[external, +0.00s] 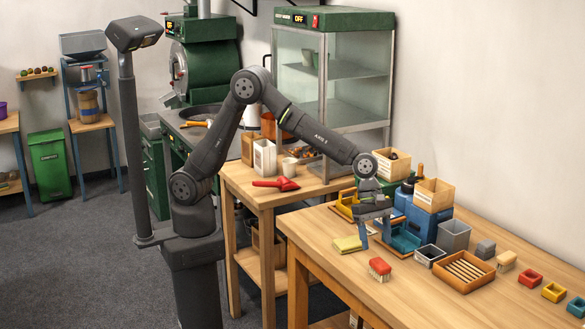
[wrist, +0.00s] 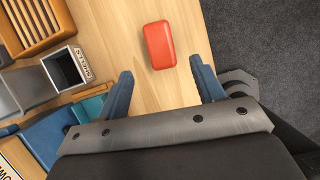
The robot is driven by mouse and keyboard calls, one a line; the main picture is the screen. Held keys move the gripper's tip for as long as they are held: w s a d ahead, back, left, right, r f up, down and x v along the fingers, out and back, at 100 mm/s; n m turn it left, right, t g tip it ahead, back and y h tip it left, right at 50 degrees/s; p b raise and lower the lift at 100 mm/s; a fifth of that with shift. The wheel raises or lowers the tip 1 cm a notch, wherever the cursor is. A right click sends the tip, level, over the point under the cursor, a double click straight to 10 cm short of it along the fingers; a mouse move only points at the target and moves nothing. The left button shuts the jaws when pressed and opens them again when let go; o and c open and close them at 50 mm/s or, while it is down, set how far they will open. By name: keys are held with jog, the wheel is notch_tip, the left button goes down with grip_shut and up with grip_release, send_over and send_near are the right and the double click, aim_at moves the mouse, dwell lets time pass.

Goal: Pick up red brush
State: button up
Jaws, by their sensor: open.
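The red brush (external: 380,269) lies on the wooden table near its front edge, red back up with pale bristles below. In the wrist view the red brush (wrist: 159,45) is a rounded red block, ahead of and roughly between the two blue fingers. My gripper (external: 376,240) is above the table, a little behind the brush in the external view, pointing down. In the wrist view my gripper (wrist: 160,85) is open and empty, its fingers spread wider than the brush. The brush is apart from both fingers.
Blue equipment (external: 420,222) is close behind my gripper. The table's edge borders dark floor (wrist: 270,40).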

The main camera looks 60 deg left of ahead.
aim_at(380, 262)
jog(key=x, duration=0.8)
jog(key=shift+d, duration=0.25)
jog(key=c, duration=1.1)
jog(key=shift+r, duration=0.15)
